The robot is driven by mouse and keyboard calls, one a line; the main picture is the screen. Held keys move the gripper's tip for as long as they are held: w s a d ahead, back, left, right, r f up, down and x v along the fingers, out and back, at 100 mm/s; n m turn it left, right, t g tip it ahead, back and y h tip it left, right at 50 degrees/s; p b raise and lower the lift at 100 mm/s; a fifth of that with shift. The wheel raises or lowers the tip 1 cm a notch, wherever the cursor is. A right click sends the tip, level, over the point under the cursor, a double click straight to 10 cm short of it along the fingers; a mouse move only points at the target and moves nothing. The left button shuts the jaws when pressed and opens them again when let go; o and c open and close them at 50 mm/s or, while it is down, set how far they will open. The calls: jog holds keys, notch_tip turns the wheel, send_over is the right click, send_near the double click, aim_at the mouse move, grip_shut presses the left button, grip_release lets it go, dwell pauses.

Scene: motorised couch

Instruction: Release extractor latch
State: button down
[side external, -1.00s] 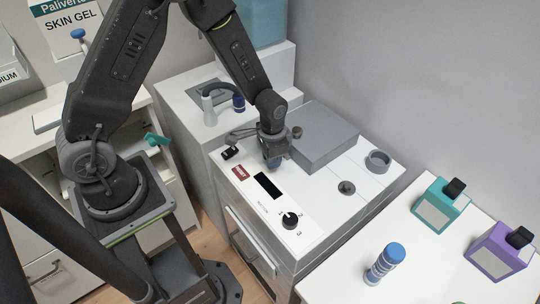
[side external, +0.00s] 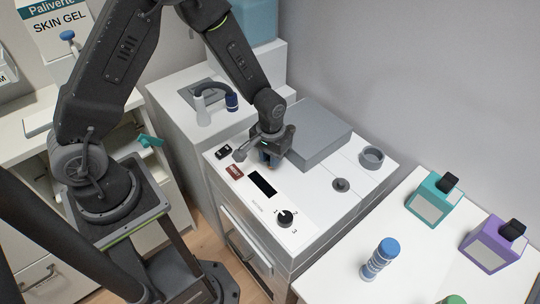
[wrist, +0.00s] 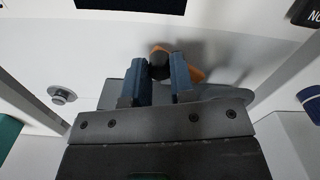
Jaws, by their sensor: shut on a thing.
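My gripper (wrist: 160,82) points down with its two blue fingers on either side of a dark round knob (wrist: 158,62). An orange piece (wrist: 194,73) at the knob, apparently part of the extractor latch, shows behind and beside the right finger. The fingers are shut on the latch; their exact contact is partly hidden. In the side external view my gripper (side external: 268,160) is low over the white machine top, beside the grey raised block. The latch is hidden behind the gripper there.
The white top carries a black display (side external: 262,183), a dark dial (side external: 286,218), a red label (side external: 234,171) and a black switch (side external: 223,151). The grey block (side external: 318,135) stands close to my gripper. A blue-capped bottle (side external: 380,259), teal bottle (side external: 435,199) and purple bottle (side external: 492,243) are at the right.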

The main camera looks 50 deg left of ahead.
dwell(0.3)
jog(key=c, duration=1)
grip_release()
jog(key=shift+r, duration=6.9)
